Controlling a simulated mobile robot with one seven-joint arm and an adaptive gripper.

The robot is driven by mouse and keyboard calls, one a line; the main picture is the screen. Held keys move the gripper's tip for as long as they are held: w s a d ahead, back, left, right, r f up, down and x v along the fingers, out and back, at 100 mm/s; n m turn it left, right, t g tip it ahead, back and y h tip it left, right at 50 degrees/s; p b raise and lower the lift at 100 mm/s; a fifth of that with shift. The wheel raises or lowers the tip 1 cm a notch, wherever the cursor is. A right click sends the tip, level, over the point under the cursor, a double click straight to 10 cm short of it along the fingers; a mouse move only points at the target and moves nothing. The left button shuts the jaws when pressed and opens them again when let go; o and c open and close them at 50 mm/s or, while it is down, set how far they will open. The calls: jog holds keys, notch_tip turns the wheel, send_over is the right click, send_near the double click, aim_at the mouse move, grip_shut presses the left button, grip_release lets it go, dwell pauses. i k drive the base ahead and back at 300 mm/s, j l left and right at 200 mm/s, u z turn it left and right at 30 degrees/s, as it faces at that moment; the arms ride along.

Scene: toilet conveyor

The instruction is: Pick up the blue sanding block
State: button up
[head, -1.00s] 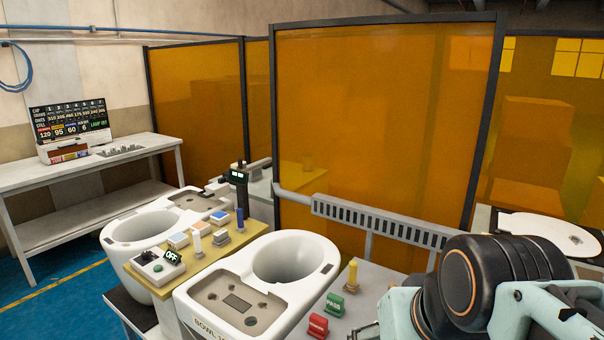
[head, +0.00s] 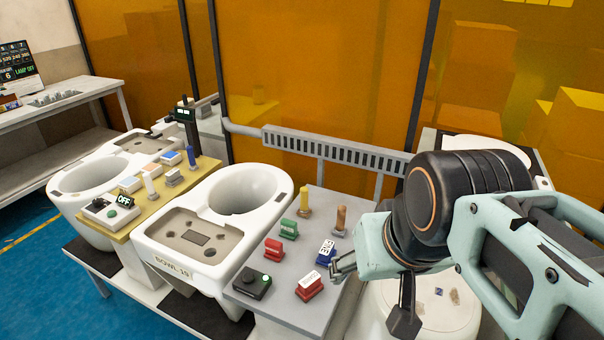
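A pale block with a blue top (head: 172,159), which looks like the blue sanding block, lies on the tan board (head: 133,232) between the two white toilet bowls. It is the farthest of 3 similar pale blocks in a row. My gripper (head: 337,266) is at the right, over the grey table (head: 322,203), well away from that block. Only small metal finger parts show at its left end, beside a blue stamp-like piece (head: 326,254). Whether the fingers are open or shut is unclear.
The near bowl, marked BOWL 19 (head: 160,262), stands between the tan board and the grey table. A blue upright peg (head: 192,158), a white peg (head: 150,186) and a control box reading OFF (head: 109,211) are on the board.

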aim_at(327, 251)
jog(key=i+j+z, duration=0.25)
jog(key=j, duration=0.15)
jog(key=j+z, duration=0.3)
jog(key=k+j+z, duration=0.25)
jog(key=i+u, duration=0.2)
